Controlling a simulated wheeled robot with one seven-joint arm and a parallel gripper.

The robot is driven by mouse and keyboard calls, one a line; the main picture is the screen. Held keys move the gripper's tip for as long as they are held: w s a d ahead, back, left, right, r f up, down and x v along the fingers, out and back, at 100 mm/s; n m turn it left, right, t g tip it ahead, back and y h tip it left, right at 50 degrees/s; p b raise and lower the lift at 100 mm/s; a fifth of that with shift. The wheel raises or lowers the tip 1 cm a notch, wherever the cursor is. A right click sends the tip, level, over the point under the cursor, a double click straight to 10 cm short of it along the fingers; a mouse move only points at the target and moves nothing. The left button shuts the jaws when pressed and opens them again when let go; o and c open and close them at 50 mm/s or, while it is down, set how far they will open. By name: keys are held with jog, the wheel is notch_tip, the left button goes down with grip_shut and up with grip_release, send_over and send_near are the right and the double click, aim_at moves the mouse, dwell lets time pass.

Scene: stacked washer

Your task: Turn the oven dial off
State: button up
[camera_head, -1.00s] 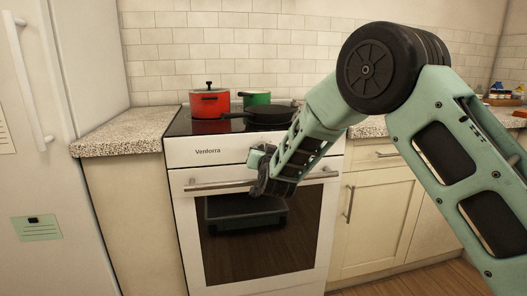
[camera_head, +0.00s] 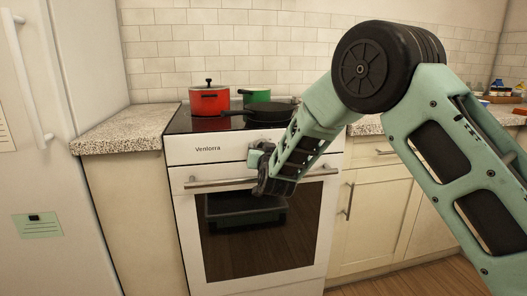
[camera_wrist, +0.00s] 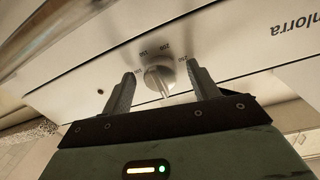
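The oven dial (camera_wrist: 158,79) is a round light knob with a raised grip, on the oven's front panel in the wrist view. Printed numbers surround it, and its grip slants nearly downward in the picture. In the head view my arm hides the dial. My gripper (camera_wrist: 161,70) is open, with one dark finger on each side of the dial and visible gaps between. It also shows in the head view (camera_head: 261,166), in front of the panel and oven handle. The white oven (camera_head: 215,178) has a closed dark-glass door.
The oven handle (camera_head: 215,183) runs across the door just below the panel. A red pot (camera_head: 209,103), a green pot (camera_head: 257,98) and a dark pan (camera_head: 270,113) stand on the cooktop. A counter (camera_head: 125,131) and fridge (camera_head: 60,120) are at the left.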

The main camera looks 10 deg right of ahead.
jog(key=shift+r, duration=0.1)
jog(key=s+a, duration=0.1)
jog(key=s, duration=1.6)
jog(key=shift+s+r+p, duration=0.15)
jog(key=shift+s+p, duration=0.05)
jog(key=shift+p, duration=0.2)
